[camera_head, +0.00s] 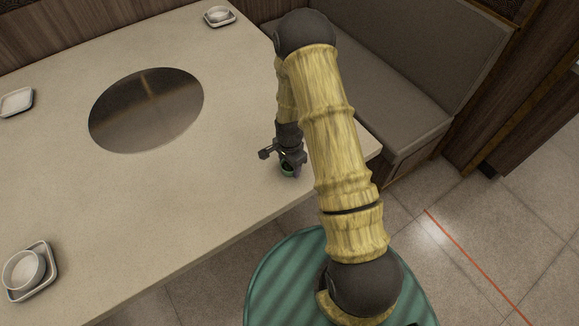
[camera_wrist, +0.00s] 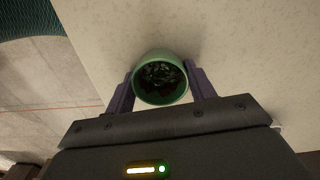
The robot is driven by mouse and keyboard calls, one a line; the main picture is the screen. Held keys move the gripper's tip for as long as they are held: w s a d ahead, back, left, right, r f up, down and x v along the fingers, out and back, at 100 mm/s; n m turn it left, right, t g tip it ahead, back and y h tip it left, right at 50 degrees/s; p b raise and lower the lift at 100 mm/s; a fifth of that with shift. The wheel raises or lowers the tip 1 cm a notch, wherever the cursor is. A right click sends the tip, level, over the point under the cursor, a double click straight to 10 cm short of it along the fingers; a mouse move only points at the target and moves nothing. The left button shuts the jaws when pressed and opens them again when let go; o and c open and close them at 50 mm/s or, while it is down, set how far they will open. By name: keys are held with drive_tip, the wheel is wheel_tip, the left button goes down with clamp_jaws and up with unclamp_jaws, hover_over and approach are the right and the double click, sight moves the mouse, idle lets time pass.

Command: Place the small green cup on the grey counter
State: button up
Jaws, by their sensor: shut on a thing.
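The small green cup (camera_wrist: 142,62) is between the two fingers of my gripper (camera_wrist: 161,88) in the wrist view. Its round opening faces the camera, and its inside looks dark with a mottled, reddish filling. My gripper is shut on the cup, one finger on each side. In the head view the green cup (camera_head: 288,170) shows just below my gripper (camera_head: 290,163), partly hidden by it. The cup is over the pale grey counter (camera_head: 205,195), near its right end. I cannot tell whether its base touches the surface.
A round dark metal plate (camera_head: 147,110) is set into the counter. White dishes stand at the front left (camera_head: 24,270), left edge (camera_head: 16,102) and back (camera_head: 219,16). A grey bench (camera_head: 400,75) lies behind the right end. The counter around the cup is clear.

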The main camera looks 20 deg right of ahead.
wheel_tip(320, 180, up, 10)
drive_tip(key=b, duration=0.1)
idle(0.5)
idle(0.7)
drive_tip(key=n+p, duration=0.1)
drive_tip(key=n, duration=1)
hover_over(289, 169)
wheel_tip(289, 169, down, 7)
drive_tip(key=shift+w+d+r, duration=0.1)
drive_tip(key=shift+f+n, duration=0.75)
drive_tip(key=shift+n, duration=0.25)
drive_tip(key=shift+r, duration=0.1)
